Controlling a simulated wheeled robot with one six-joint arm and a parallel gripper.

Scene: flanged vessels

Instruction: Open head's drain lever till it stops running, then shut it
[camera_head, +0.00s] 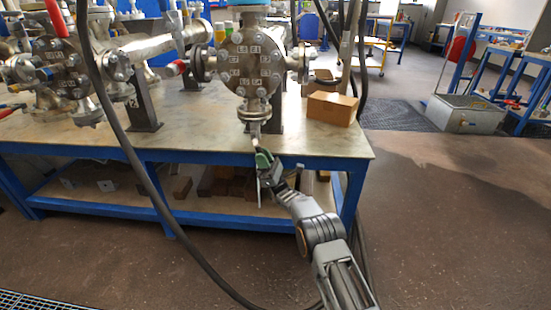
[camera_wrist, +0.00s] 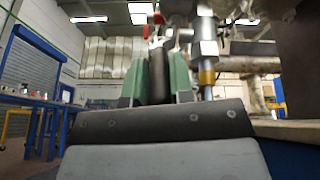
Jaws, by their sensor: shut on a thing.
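The head (camera_head: 248,65) is a round grey flanged vessel with small white labels, standing at the front of the bench. Its drain pipe (camera_head: 254,130) hangs below the lower flange at the bench's front edge. My gripper (camera_head: 263,158) is at the drain, just in front of the edge. I cannot make out running liquid.
The blue-framed bench (camera_head: 200,157) carries other flanged vessels (camera_head: 70,75) at left and a cardboard box (camera_head: 332,108) at right. Hoses hang in front of the bench. A grey metal box (camera_head: 465,113) stands at the back right. The floor at right is clear.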

